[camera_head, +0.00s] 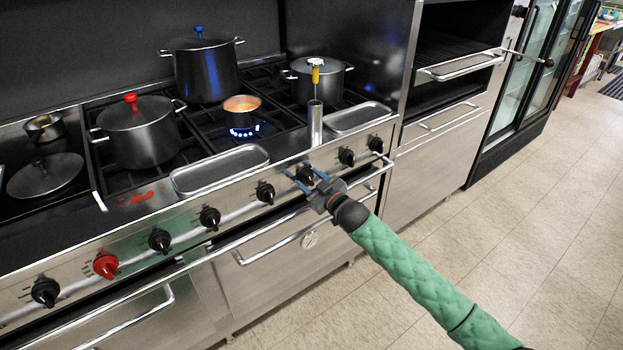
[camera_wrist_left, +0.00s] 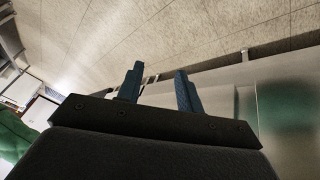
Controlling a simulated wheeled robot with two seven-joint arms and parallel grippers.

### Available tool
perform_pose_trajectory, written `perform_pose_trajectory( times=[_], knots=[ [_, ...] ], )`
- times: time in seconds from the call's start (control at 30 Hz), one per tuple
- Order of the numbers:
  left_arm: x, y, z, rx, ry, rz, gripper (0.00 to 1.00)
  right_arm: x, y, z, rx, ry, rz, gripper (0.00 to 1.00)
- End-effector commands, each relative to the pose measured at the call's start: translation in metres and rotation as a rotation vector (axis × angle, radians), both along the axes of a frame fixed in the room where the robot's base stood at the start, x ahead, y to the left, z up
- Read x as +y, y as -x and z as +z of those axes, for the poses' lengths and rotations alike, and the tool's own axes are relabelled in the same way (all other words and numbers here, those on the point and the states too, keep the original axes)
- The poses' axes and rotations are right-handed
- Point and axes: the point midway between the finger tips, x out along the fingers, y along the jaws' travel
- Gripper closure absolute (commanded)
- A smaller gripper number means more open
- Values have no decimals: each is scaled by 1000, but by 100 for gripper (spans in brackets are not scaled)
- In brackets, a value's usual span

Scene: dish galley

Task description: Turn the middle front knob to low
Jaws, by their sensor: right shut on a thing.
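A row of knobs runs along the stove's front panel. My right gripper (camera_head: 303,173) is shut on a black knob (camera_head: 305,175) right of the row's middle. The fingers partly cover this knob, so its pointer cannot be read. Free black knobs are beside it, one to the left (camera_head: 265,193) and one to the right (camera_head: 346,157). My left gripper (camera_wrist_left: 158,88) shows only in the left wrist view; its two blue fingers are apart with nothing between them.
A blue flame (camera_head: 244,131) burns under a small copper-coloured pan (camera_head: 242,107). Lidded pots stand around it, one with a red-knobbed lid (camera_head: 138,130). Metal trays (camera_head: 220,170) lie along the front edge. An oven handle bar (camera_head: 285,238) runs below the knobs. The floor at right is clear.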

Motion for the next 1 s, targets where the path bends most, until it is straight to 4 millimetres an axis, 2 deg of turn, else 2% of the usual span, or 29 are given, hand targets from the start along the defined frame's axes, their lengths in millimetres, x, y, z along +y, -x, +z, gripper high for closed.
perform_pose_trajectory(
  times=[0.4, 0.97, 1.0],
  knots=[
    [11, 4, 11, 28, -28, 6, 64, 1, 1, 0, -129, 178, 0, 76],
    [14, 6, 11, 36, -34, 7, 64, 1, 1, -1, -153, 210, 0, 76],
    [14, 6, 11, 36, -34, 7, 64, 1, 1, -1, -153, 210, 0, 51]
  ],
)
